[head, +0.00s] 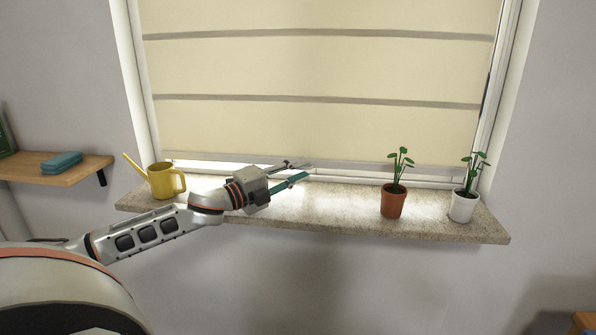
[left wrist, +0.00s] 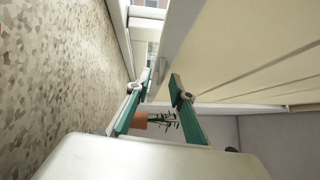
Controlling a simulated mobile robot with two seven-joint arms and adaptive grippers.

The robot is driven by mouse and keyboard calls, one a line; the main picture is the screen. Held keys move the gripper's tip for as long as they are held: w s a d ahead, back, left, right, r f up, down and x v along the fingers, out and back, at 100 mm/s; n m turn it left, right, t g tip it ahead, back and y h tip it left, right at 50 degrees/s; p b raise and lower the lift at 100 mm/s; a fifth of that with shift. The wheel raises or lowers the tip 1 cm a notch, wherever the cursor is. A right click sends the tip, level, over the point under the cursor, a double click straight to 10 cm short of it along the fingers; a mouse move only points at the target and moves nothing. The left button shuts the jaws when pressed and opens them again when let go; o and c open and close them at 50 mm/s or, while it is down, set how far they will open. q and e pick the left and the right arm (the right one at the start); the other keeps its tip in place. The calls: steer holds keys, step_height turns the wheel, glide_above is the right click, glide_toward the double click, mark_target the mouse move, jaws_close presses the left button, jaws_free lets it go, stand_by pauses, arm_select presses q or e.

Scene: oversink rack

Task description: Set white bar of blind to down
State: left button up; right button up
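The cream blind (head: 320,65) hangs over most of the window in the head view, leaving a bright gap above the sill. Its pale bottom bar (head: 350,168) runs along its lower edge, low over the sill. My left gripper (head: 299,171) reaches over the sill to the bar near its middle. In the left wrist view the two teal fingers (left wrist: 160,84) are apart, and the bar (left wrist: 176,50) shows beyond and between the tips. I cannot tell whether the fingers touch it. My right gripper is not in view.
The stone sill (head: 310,208) holds a yellow watering can (head: 164,181) at left, and a terracotta pot (head: 393,201) and a white pot (head: 463,207) with plants at right. The sill between can and terracotta pot is clear except for my arm. A wooden shelf (head: 70,174) is at far left.

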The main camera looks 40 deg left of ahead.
arm_select(q)
steer(key=shift+s, duration=0.1)
steer(key=shift+v, duration=5.95)
